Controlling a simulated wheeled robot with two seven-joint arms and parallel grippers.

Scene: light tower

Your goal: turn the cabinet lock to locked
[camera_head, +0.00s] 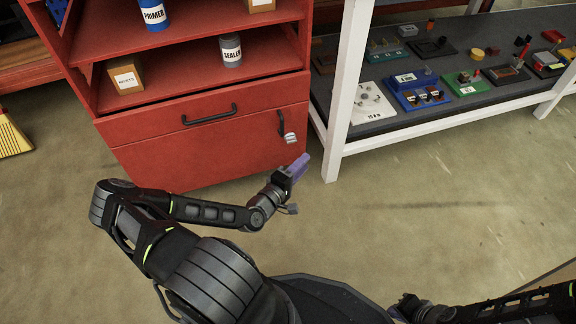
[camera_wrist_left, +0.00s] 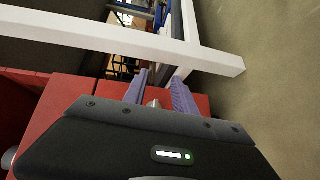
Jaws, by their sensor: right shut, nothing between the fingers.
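The red cabinet (camera_head: 200,160) stands at the left in the head view, with a drawer above a lower door. The lock (camera_head: 290,138), a small silver piece, is on the right side of the cabinet front, below a dark handle (camera_head: 281,121). My left gripper (camera_head: 300,165) is just below and in front of the lock, with purple fingers. In the left wrist view its fingers (camera_wrist_left: 160,80) are apart, and a small metallic piece (camera_wrist_left: 152,103) shows between them; contact cannot be told. My right gripper (camera_head: 403,306) is low in the head view, shut and empty.
A white-framed workbench (camera_head: 337,100) stands right of the cabinet, its leg close to the lock. A drawer handle (camera_head: 209,115) sticks out of the cabinet. The concrete floor (camera_head: 440,190) in front is clear.

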